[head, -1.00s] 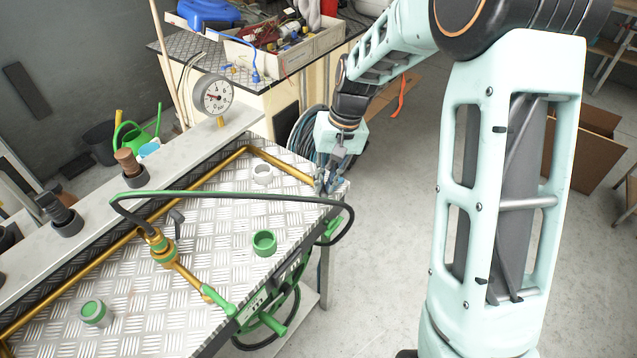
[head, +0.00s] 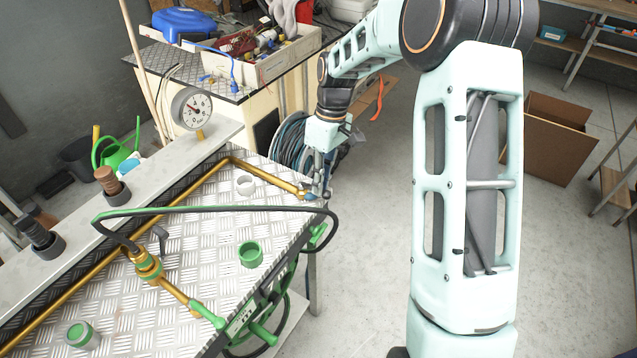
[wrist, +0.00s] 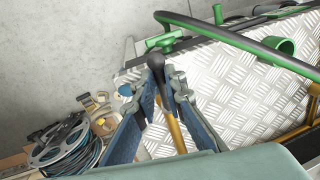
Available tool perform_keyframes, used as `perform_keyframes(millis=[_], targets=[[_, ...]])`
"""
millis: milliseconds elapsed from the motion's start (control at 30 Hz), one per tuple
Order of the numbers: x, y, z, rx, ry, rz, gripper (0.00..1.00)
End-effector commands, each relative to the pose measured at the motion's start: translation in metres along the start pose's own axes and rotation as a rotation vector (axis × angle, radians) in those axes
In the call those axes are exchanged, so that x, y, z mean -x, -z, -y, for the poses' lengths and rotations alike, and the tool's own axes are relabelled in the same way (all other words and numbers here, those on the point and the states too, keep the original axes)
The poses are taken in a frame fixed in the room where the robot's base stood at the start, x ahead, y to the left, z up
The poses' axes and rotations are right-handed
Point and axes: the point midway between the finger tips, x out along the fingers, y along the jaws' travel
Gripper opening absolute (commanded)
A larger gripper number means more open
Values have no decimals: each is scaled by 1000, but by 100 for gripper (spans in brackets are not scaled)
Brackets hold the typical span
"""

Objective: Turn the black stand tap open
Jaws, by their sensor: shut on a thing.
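The black tap's lever (wrist: 156,68) shows in the wrist view as a dark, round-ended handle above a brass pipe (wrist: 174,128). It lies between the two blue-padded fingers of my gripper (wrist: 162,88), which is shut on it. In the head view my gripper (head: 315,192) is at the far right corner of the tread-plate bench (head: 205,270), at the end of the brass pipe (head: 270,176). There the fingers hide most of the tap. Whether its valve is open cannot be told.
A second brass tap with a grey lever (head: 160,238) joins a green-and-black hose (head: 215,209) arching over the bench. A pressure gauge (head: 192,108) stands behind.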

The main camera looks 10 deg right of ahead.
Motion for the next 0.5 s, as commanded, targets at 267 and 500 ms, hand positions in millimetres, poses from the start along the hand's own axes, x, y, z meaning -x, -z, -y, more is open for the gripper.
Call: perform_keyframes(millis=[267,500], targets=[[-3,-6,-1,42,9,24,0],[-3,-6,-2,45,8,26,0]])
